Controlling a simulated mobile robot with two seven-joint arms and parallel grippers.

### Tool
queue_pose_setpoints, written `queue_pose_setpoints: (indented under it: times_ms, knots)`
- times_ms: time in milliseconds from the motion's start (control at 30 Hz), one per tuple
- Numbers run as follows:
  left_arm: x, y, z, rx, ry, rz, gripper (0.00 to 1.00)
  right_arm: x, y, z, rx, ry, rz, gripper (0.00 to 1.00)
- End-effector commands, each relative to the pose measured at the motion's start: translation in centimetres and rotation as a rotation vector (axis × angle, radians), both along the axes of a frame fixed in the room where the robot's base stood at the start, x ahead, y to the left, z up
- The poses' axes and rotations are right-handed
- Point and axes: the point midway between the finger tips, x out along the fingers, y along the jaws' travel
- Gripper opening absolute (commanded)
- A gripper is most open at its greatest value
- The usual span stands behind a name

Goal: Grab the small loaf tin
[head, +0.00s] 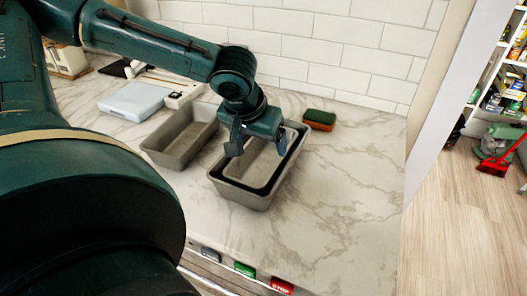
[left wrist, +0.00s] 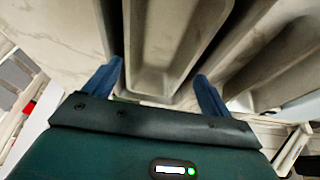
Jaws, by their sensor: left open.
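The small loaf tin (head: 248,170) is light grey and seems to sit inside a dark-rimmed tin (head: 262,190), which sits inside a larger grey tin (head: 240,198) on the marble counter. My left gripper (head: 257,148) is open and points down over these nested tins, with its fingers apart. The head view does not show clearly whether the fingers touch a tin. In the left wrist view the blue fingers (left wrist: 160,85) stand on either side of the near end of a grey tin (left wrist: 170,45). My right gripper is not in view.
Another grey loaf tin (head: 181,140) stands close by on the left. A pale blue box (head: 137,101) lies further left. A green and orange sponge (head: 319,120) lies by the tiled wall. The counter right of the tins (head: 350,180) is clear.

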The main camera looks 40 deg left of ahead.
Motion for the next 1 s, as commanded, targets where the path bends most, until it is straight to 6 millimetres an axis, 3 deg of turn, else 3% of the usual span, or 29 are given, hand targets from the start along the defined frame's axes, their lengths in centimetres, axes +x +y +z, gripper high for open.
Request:
queue_pose_setpoints:
  times_ms: [233, 567, 1000]
  knots:
    - [1.2, 0.3, -3.1, 0.001, 0.004, 0.001, 0.84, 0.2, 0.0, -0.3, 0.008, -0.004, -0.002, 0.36]
    - [1.6, 0.3, -3.7, -0.001, 0.000, 0.000, 0.84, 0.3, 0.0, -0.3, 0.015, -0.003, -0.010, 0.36]
    - [1.5, 0.3, -3.7, -0.001, 0.001, 0.000, 0.49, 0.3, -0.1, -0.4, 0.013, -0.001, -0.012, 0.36]
